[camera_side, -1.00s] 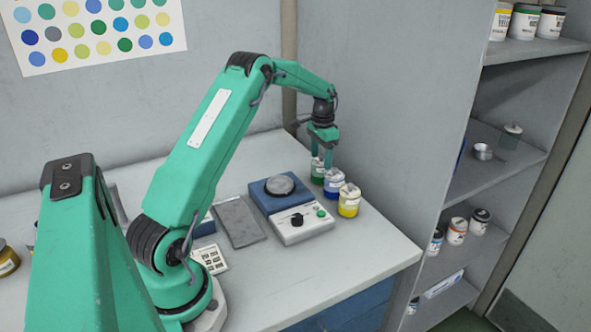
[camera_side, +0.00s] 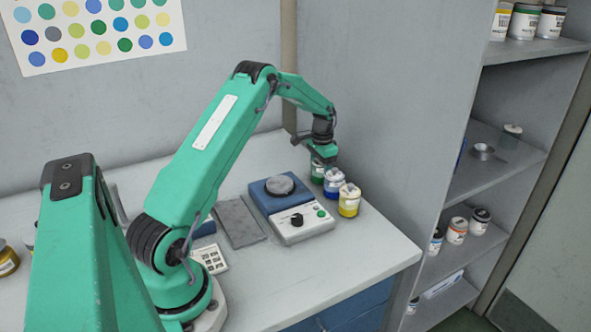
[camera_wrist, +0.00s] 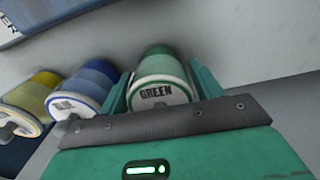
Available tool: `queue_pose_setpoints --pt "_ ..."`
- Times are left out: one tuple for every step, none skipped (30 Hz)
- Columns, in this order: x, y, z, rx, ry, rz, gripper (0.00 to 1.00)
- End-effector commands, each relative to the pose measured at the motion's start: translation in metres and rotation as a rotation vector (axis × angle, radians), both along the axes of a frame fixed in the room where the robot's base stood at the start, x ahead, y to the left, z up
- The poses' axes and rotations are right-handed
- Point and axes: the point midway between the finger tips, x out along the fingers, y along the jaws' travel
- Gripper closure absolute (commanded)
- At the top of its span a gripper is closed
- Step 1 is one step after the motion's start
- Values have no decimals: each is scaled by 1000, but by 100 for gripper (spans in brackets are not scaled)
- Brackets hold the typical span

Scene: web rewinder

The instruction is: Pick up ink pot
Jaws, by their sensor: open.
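Three ink pots stand in a row on the bench to the right of the scale. The green pot (camera_side: 317,171) is the farthest, the blue pot (camera_side: 334,183) is in the middle, and the yellow pot (camera_side: 349,201) is nearest. In the wrist view the green pot (camera_wrist: 160,80), labelled GREEN, sits between the two teal fingers of my gripper (camera_wrist: 160,85). My gripper (camera_side: 323,163) is open and low around the green pot. The blue pot (camera_wrist: 85,88) and yellow pot (camera_wrist: 28,103) lie to the left in the wrist view.
A blue and white scale (camera_side: 293,215) with a round pan stands left of the pots. A grey flat plate (camera_side: 240,222) lies beside it. The blue pot is close to my left-hand finger in the wrist view. A shelf unit (camera_side: 490,185) stands to the right.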

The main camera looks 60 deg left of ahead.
Motion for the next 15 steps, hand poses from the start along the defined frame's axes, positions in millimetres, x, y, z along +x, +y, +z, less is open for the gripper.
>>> queue_pose_setpoints --pt "0 0 0 0 0 0 35" --pt "0 0 0 0 0 0 35" --pt "0 0 0 0 0 0 35" --pt "0 0 0 0 0 0 35" --pt "0 0 0 0 0 0 35" --pt "0 0 0 0 0 0 35" --pt "0 0 0 0 0 0 35" --pt "0 0 0 0 0 0 35" --pt "0 0 0 0 0 0 35" --pt "0 0 0 0 0 0 39" --pt "0 0 0 0 0 0 45" --pt "0 0 0 0 0 0 53" --pt "0 0 0 0 0 0 59" --pt "0 0 0 0 0 0 65" --pt "0 0 0 0 0 0 73"
